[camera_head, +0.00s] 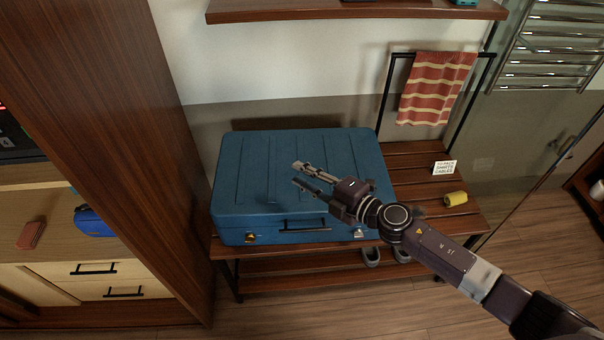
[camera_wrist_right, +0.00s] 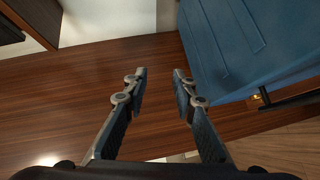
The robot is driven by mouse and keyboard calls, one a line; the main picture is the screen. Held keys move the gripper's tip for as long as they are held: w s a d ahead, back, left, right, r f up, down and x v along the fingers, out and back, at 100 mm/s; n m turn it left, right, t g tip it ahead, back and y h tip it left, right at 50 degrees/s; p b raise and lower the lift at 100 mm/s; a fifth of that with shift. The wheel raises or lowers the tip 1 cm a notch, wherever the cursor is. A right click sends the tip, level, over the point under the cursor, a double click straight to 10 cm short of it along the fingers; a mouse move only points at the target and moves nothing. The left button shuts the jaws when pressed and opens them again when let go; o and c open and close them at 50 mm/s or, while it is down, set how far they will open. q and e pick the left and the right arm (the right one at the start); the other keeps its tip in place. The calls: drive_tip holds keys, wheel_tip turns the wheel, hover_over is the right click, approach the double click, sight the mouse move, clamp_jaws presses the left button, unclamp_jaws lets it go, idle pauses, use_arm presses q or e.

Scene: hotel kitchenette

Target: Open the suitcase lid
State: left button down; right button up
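The blue suitcase (camera_head: 250,170) lies flat with its lid closed on a slatted wooden bench. My left gripper is not in view.
The wooden bench (camera_head: 420,180) holds a small white sign (camera_head: 444,168) and a yellow roll (camera_head: 455,199) right of the suitcase. A striped red towel (camera_head: 436,88) hangs behind. A tall wooden cabinet side (camera_head: 130,130) stands close at the left. A shelf (camera_head: 355,11) is above.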

drive_tip(key=shift+w+a, duration=0.1)
drive_tip(key=shift+c, duration=0.5)
clamp_jaws()
